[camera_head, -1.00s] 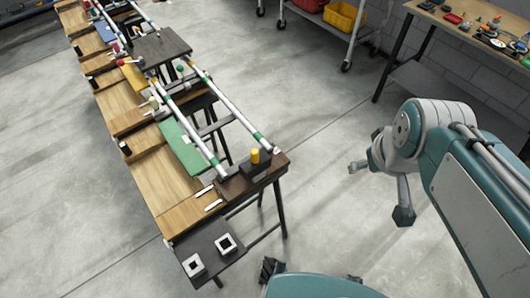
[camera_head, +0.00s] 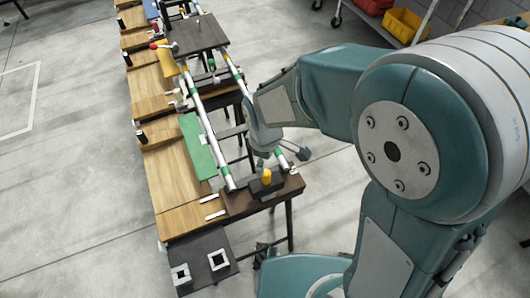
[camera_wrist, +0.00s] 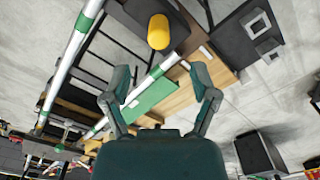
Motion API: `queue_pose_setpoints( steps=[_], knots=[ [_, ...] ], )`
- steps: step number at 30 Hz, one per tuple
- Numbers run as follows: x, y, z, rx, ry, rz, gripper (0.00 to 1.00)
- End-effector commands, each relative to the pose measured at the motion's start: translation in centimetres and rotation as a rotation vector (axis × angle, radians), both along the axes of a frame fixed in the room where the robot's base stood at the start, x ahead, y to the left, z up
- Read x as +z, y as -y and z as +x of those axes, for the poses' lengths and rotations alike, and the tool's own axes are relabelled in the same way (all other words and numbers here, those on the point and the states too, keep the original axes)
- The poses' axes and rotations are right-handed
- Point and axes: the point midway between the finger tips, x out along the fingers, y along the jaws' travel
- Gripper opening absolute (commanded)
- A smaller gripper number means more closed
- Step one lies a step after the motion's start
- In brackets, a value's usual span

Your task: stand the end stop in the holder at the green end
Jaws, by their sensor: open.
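The end stop looks to be the black block (camera_head: 258,189) with a yellow cylinder (camera_head: 267,176) on top. It stands upright on the dark end board of the bench, near the green-banded rail ends. In the wrist view the yellow cylinder (camera_wrist: 158,32) lies ahead of the fingertips, between their lines, apart from them. My gripper (camera_head: 284,158) is open and empty, just beyond the cylinder in the head view; both fingers show in the wrist view (camera_wrist: 160,78). Two white square sockets, a left one (camera_head: 173,275) and a right one (camera_head: 210,260), sit on a dark plate, perhaps holders; I cannot tell which is the green end's.
Two white rails (camera_head: 196,103) run along the bench, with a green panel (camera_head: 198,146) beside them. Wooden trays (camera_head: 170,180) line the left side. Small white pieces (camera_head: 214,215) lie near the end board. The floor left of the bench is clear.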

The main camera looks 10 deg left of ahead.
Motion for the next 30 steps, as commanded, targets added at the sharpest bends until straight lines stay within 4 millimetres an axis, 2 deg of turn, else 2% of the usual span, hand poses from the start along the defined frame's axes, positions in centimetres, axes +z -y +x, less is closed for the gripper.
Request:
queue_pose_setpoints(
  steps=[6, 12, 18, 25, 26, 27, 29, 30],
  knots=[
    [-3.9, 0.2, 0.0, -0.002, -0.003, -0.001, 0.76],
    [-6.7, 0.1, 0.0, -0.003, -0.001, -0.002, 0.76],
    [-7.8, 0.1, 0.0, -0.003, 0.001, 0.000, 0.76],
    [-7.8, 0.1, 0.0, -0.003, 0.002, 0.001, 0.76],
    [-7.8, 0.1, 0.0, -0.003, 0.002, 0.001, 0.67],
    [-7.8, 0.1, 0.0, -0.003, 0.001, 0.002, 0.50],
    [-7.8, 0.1, 0.0, -0.003, 0.001, 0.001, 0.23],
    [-7.8, 0.1, 0.0, -0.003, 0.001, 0.001, 0.05]
  ],
)
